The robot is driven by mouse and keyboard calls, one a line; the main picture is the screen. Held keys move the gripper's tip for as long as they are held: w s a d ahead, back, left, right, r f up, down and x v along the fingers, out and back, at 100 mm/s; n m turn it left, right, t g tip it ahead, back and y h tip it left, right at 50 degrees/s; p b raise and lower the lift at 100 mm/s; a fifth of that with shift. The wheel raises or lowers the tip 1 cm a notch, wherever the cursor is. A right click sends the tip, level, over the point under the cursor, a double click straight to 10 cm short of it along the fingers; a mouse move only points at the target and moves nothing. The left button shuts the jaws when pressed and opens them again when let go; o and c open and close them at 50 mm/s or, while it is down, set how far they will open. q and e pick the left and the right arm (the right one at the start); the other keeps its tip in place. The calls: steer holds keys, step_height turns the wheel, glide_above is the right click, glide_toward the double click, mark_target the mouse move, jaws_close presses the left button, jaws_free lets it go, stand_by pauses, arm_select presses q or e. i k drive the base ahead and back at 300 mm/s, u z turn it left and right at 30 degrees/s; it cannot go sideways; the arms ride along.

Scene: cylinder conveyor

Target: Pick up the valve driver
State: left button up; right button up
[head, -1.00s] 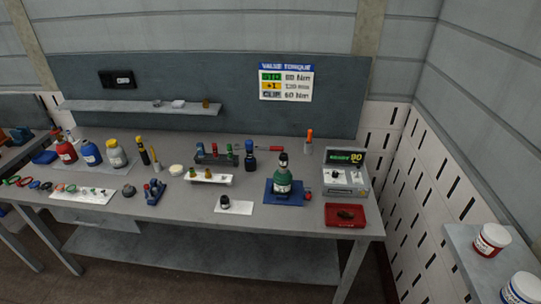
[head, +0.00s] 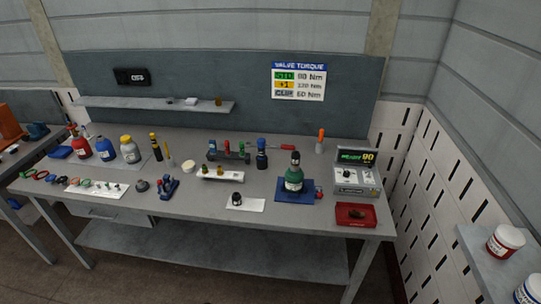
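Neither of my grippers is in view. I cannot tell for certain which tool is the valve driver. A dark upright tool with a blue top (head: 261,154) stands on the grey workbench (head: 200,222), beside a rack (head: 229,157) with red, green and blue topped pieces. A red-handled tool (head: 282,147) lies behind it. An orange-handled tool (head: 321,140) stands upright at the back right. A green bottle with a black top (head: 294,178) stands on a blue mat (head: 310,197). A torque sign (head: 299,82) hangs on the back panel.
A meter box (head: 358,173) and a red tray (head: 344,214) are at the bench's right end. Red (head: 79,145), blue (head: 105,149) and yellow-capped (head: 130,150) bottles stand at the left. A side surface with tubs (head: 505,241) is at the lower right.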

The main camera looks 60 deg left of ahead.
mark_target(261, 141)
steer(key=k, duration=0.8)
steer(key=u, duration=1.25)
steer(key=i, duration=0.35)
steer(key=z, duration=0.1)
